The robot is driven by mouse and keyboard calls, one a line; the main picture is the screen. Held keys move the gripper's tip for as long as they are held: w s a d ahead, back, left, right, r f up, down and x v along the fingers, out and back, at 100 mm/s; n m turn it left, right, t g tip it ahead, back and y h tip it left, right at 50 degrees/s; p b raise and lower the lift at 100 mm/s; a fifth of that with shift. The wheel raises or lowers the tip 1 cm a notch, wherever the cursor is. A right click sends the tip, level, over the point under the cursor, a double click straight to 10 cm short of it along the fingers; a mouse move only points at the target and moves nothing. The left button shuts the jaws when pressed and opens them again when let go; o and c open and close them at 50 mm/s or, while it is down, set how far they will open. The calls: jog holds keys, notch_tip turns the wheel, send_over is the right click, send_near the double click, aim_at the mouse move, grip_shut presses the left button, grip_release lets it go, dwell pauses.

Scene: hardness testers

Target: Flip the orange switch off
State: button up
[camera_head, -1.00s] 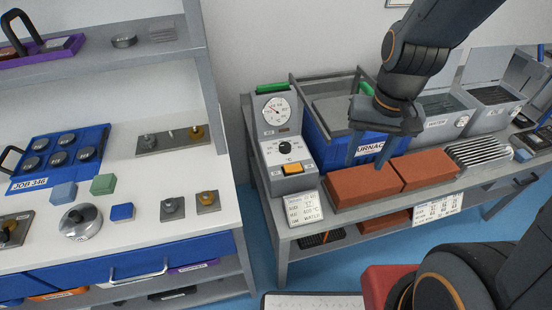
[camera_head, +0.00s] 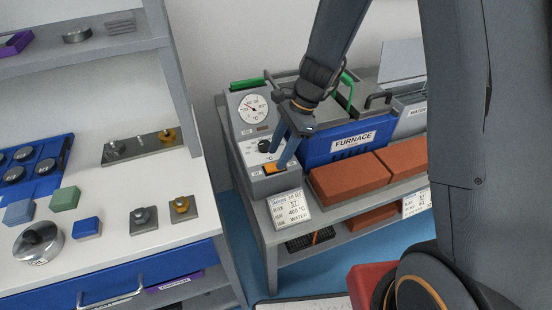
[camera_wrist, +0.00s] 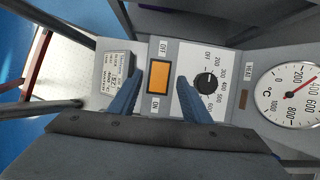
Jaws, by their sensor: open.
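The orange switch (camera_head: 275,168) sits low on the front of the grey control box (camera_head: 247,176) at the left of the furnace. In the wrist view the orange switch (camera_wrist: 159,78) is lit orange, between an OFF label and an ON label. My gripper (camera_head: 281,153) is open and in front of the box, its blue fingers close to the switch. In the wrist view my gripper (camera_wrist: 160,90) has one finger on each side of the switch; I cannot tell whether either touches. The black dial (camera_wrist: 207,83) lies beside the right-hand finger.
The blue furnace (camera_head: 350,140) stands right of the box, with orange bricks (camera_head: 350,179) in front. A temperature gauge (camera_head: 253,109) tops the box. A data card (camera_head: 289,209) stands below the switch. A white workbench (camera_head: 120,225) is at left.

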aim_at(272, 167)
jog(key=shift+x, duration=1.4)
jog(key=c, duration=1)
jog(key=h+p, duration=0.1)
jog(key=p, duration=0.2)
jog(key=shift+s+a+r+p, duration=0.2)
jog(key=shift+p, duration=0.15)
jog(key=shift+c, duration=0.2)
jog(key=shift+h+p, duration=0.5)
jog(key=shift+p, duration=0.45)
jog(key=shift+a+t+h+p, duration=0.1)
jog(key=shift+t+h+p, duration=0.2)
jog(key=shift+p, duration=0.6)
jog(key=shift+a+f+p, duration=0.1)
jog(key=shift+f+p, duration=0.1)
jog(key=shift+p, duration=0.3)
jog(key=o, duration=1)
jog(key=shift+o, duration=0.2)
